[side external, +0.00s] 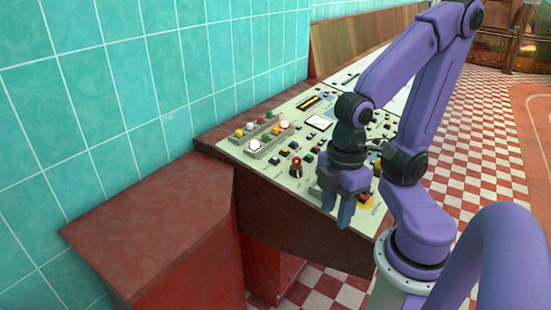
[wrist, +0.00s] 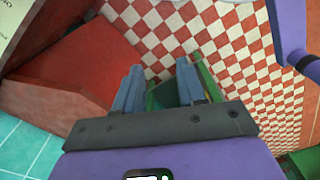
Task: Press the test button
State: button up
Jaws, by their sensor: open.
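A cream control panel (side external: 228,146) on a dark red desk carries several coloured buttons, lamps and gauges. I cannot read the labels, so I cannot tell which one is the test button. My gripper (side external: 337,209) points down at the panel's front edge, apart from the buttons as far as I can see. In the wrist view my gripper (wrist: 161,76) is open and empty above the floor, with only a corner of the panel (wrist: 18,28) at upper left.
A lower red cabinet (side external: 150,235) stands at the left of the panel against a teal tiled wall (side external: 150,80). The red-and-white checkered floor (side external: 480,150) is open in front of the desk. A green object (wrist: 168,96) shows between the fingers in the wrist view.

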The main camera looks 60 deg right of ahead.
grip_shut()
dwell(1.5)
